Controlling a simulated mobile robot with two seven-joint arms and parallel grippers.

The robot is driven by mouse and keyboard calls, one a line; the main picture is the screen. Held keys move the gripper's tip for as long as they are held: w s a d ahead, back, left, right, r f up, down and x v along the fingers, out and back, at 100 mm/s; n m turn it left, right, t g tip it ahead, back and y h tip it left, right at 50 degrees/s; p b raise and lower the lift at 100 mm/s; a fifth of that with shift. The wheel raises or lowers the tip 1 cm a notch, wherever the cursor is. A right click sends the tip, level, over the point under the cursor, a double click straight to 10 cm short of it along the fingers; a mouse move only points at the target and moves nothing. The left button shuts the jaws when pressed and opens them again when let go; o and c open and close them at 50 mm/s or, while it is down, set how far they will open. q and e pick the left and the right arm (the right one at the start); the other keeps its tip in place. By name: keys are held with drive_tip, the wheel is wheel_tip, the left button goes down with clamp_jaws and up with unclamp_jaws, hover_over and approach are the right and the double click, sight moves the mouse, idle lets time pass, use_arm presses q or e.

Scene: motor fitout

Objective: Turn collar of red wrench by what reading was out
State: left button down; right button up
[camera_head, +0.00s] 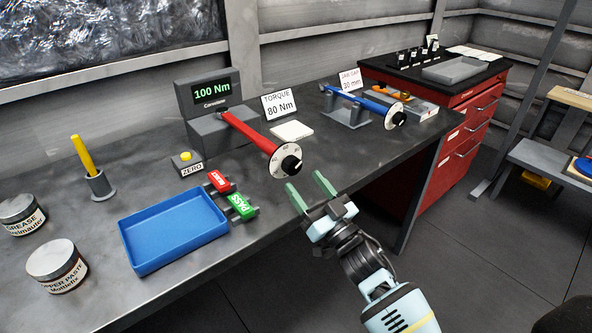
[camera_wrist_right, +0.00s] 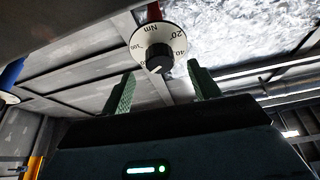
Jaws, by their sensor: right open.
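The red wrench (camera_head: 250,132) reaches out from the grey tester (camera_head: 208,108), whose display reads 100 Nm. Its free end carries a white numbered collar (camera_head: 285,160) with a black knob (camera_head: 291,164). A card (camera_head: 279,104) beside it reads TORQUE 80 Nm. My right gripper (camera_head: 308,188) is open and empty, just below and right of the collar in the head view, apart from it. In the right wrist view the collar (camera_wrist_right: 158,45) and black knob (camera_wrist_right: 158,58) show beyond and between the two green fingers (camera_wrist_right: 160,92). My left gripper is not in view.
A blue wrench (camera_head: 368,102) rests on a stand by a JAW GAP 20 mm card (camera_head: 349,81). A blue tray (camera_head: 172,232), red and green tags (camera_head: 240,206), a ZERO button (camera_head: 186,158) and jars (camera_head: 57,265) occupy the bench. A red cabinet (camera_head: 470,120) stands behind right.

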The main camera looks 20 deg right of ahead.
sight(295, 170)
drive_tip(key=x, duration=0.5)
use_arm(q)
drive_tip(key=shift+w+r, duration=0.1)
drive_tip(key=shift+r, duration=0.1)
use_arm(e)
drive_tip(key=shift+c, duration=0.7)
drive_tip(key=c, duration=0.8)
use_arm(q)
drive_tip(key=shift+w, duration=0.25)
use_arm(e)
drive_tip(key=shift+c, duration=0.2)
